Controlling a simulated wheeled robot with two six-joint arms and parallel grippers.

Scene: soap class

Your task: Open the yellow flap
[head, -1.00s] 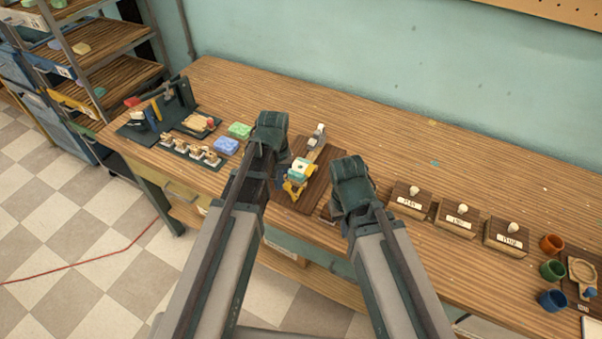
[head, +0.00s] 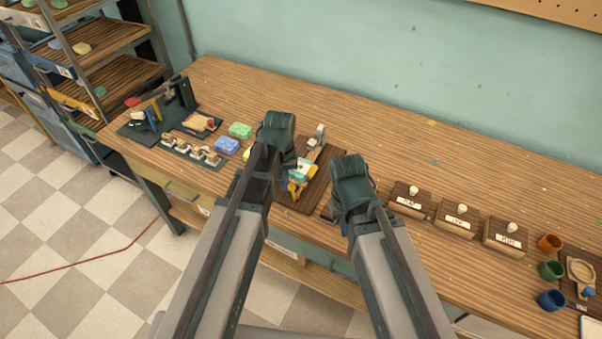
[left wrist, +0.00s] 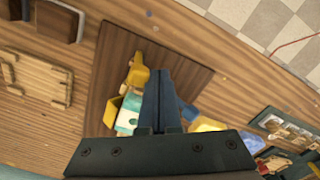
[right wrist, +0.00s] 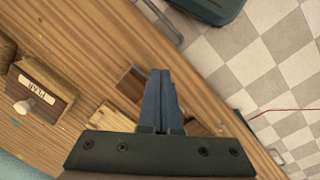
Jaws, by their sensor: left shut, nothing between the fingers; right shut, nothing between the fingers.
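A small device with yellow parts (head: 298,188) and a white-and-teal block (head: 303,170) stands on a dark brown board (head: 325,182). In the left wrist view a yellow upright piece (left wrist: 139,78) and a yellow open-sided piece (left wrist: 113,108) flank the white-and-teal block (left wrist: 128,118). I cannot tell which one is the flap. My left gripper (left wrist: 160,74) is shut and empty, its fingertips beside the yellow upright piece; contact is unclear. In the head view its hand partly hides the device. My right gripper (right wrist: 160,74) is shut and empty over the bench's front edge.
Several labelled wooden boxes (head: 457,220) and coloured cups (head: 551,270) stand to the right. The back of the bench is mostly clear.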

